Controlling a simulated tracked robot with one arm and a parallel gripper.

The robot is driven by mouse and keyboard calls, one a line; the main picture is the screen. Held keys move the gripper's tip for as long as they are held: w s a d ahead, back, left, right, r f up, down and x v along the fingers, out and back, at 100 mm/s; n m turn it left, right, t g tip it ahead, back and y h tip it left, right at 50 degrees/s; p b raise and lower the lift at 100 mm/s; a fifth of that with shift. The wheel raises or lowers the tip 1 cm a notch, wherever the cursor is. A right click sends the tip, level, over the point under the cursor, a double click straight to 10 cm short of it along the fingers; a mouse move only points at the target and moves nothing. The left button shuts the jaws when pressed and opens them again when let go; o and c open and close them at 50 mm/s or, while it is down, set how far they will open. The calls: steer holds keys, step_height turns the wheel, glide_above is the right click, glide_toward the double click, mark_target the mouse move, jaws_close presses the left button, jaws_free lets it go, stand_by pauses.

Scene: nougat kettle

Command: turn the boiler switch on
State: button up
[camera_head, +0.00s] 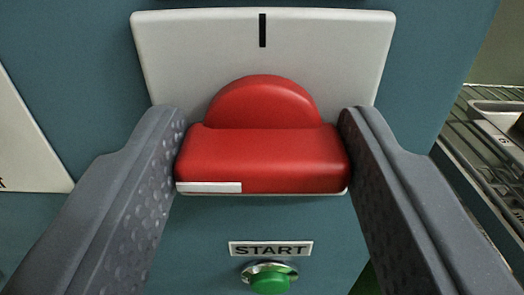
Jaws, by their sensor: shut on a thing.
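The boiler switch is a red rotary knob (262,155) on a pale plate (190,50) fixed to a blue-green panel. A black mark (262,30) stands on the plate above the knob. The knob's broad grip lies level across the picture, with a white stripe (209,187) at its lower left end. My gripper (262,150) has one grey finger at each end of the grip, and the fingers are shut on it. The fingers hide the knob's side faces.
Below the knob are a START label (270,248) and a green button (269,279), between my fingers. A wire rack (485,135) with a metal tray stands at the right. Another pale plate (25,150) is at the left.

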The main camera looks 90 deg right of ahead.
steer(key=shift+w+a, duration=0.1)
steer(key=shift+a, duration=0.1)
steer(key=shift+a+f+m+b, duration=0.15)
steer(key=shift+m+b, duration=0.3)
steer(key=shift+m, duration=0.65)
steer(key=m+b, duration=0.3)
steer(key=m, duration=0.3)
steer(key=shift+f+b, duration=0.2)
steer(key=shift+b, duration=0.2)
steer(key=shift+o, duration=0.2)
steer(key=m+b, duration=0.5)
steer(key=shift+f+m, duration=0.15)
steer(key=shift+m, duration=0.15)
steer(key=m+b, duration=0.1)
steer(key=m, duration=0.1)
steer(key=m+b, duration=0.1)
steer(key=b, duration=0.1)
steer(key=shift+s+f+m, duration=0.1)
steer(key=shift+s+m, duration=0.2)
steer(key=shift+m, duration=0.1)
steer(key=shift+b, duration=0.35)
steer(key=shift+c, duration=0.2)
steer(key=o, duration=1)
